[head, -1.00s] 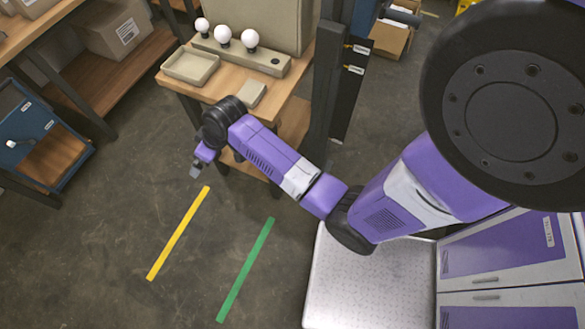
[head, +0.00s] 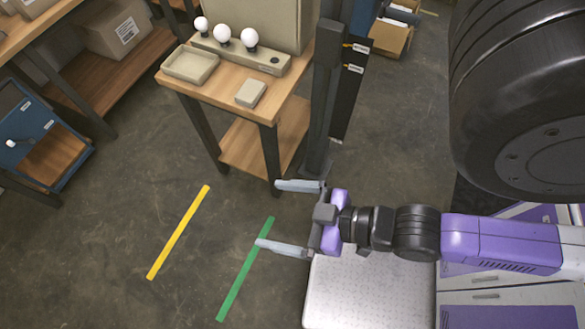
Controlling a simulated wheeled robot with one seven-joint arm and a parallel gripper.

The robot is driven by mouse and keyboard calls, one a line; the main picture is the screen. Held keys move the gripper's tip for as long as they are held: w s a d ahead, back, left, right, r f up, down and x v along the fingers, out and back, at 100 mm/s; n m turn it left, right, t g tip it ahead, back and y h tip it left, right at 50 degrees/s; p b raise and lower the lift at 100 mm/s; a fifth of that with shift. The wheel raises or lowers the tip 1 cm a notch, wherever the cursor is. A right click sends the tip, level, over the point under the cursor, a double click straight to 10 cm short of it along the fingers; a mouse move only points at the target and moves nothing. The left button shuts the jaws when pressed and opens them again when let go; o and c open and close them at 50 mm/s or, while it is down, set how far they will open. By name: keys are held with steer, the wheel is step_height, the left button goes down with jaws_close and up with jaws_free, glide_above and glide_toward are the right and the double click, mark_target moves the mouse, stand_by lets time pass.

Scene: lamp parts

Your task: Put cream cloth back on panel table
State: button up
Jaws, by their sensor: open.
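The panel table (head: 204,83) is a small wooden stand with dark legs and a lower shelf, at the upper middle of the head view. A small cream folded block (head: 250,93), which looks like the cream cloth, lies flat on its top near the front right corner. My gripper (head: 269,215) is open and empty, its two grey fingers pointing left. It is below the table in the picture, apart from the table and the cloth.
On the table stand a panel strip (head: 270,61) with three white bulbs, a cream tray (head: 190,65) and a large beige box (head: 265,20). A dark post (head: 322,95) rises beside its right side. Floor with yellow (head: 178,232) and green (head: 245,270) strips is clear.

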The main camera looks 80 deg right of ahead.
step_height(320, 180, up, 6)
steer(key=s+n+t+y, duration=0.1)
steer(key=s, duration=0.1)
steer(key=shift+s+f, duration=0.15)
steer(key=shift+s, duration=0.05)
steer(key=shift+a, duration=0.1)
step_height(320, 180, down, 6)
steer(key=b, duration=0.6)
steer(key=shift+f, duration=0.15)
